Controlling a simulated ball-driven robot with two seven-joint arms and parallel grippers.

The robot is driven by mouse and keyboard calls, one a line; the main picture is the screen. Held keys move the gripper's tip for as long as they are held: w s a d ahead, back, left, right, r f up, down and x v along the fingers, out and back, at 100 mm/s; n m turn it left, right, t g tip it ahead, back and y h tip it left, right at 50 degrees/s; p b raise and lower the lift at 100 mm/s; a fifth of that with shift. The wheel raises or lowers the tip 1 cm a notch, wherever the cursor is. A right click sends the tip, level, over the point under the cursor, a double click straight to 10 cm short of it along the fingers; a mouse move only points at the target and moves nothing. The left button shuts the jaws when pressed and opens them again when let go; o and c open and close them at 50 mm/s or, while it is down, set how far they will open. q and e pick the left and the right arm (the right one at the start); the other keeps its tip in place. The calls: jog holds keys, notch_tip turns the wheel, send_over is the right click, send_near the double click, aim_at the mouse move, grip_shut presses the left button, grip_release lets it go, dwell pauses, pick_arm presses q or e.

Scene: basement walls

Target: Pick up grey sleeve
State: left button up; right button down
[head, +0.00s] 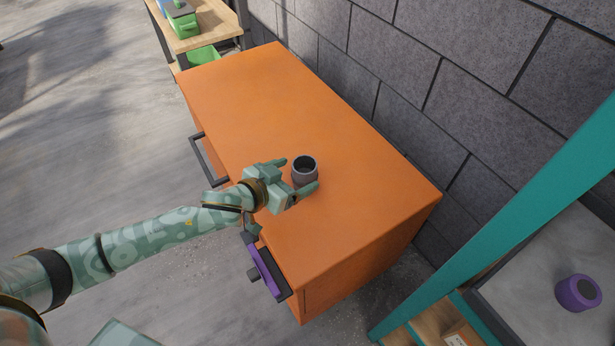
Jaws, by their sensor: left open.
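The grey sleeve (304,168) is a short, dark grey hollow cylinder standing upright on top of the orange cabinet (290,105). My left gripper (299,175) reaches in from the left, low over the cabinet top. Its two fingers are spread, one at the sleeve's far left side and one at its near side, with the sleeve at or between the fingertips. I cannot tell whether either finger touches it. The sleeve's lower part is partly hidden by the near finger. My right gripper is not in view.
The cabinet has a dark handle (207,162) and a purple-fronted part (266,270) on its front. A grey block wall (450,80) runs behind it. A teal post (500,220) and a purple ring (578,293) are at right. Green bins (184,22) sit at the back left.

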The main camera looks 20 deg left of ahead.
aim_at(309, 166)
pick_arm(q)
jog(key=shift+x, duration=0.85)
jog(key=b+x, duration=0.2)
jog(key=x, duration=0.1)
jog(key=b+x, duration=0.2)
jog(key=shift+a+f, duration=0.2)
jog(key=shift+a, duration=0.2)
jog(key=shift+w+d, duration=0.1)
jog(key=shift+w, duration=0.05)
jog(key=shift+r, duration=0.25)
jog(key=c, duration=1.1)
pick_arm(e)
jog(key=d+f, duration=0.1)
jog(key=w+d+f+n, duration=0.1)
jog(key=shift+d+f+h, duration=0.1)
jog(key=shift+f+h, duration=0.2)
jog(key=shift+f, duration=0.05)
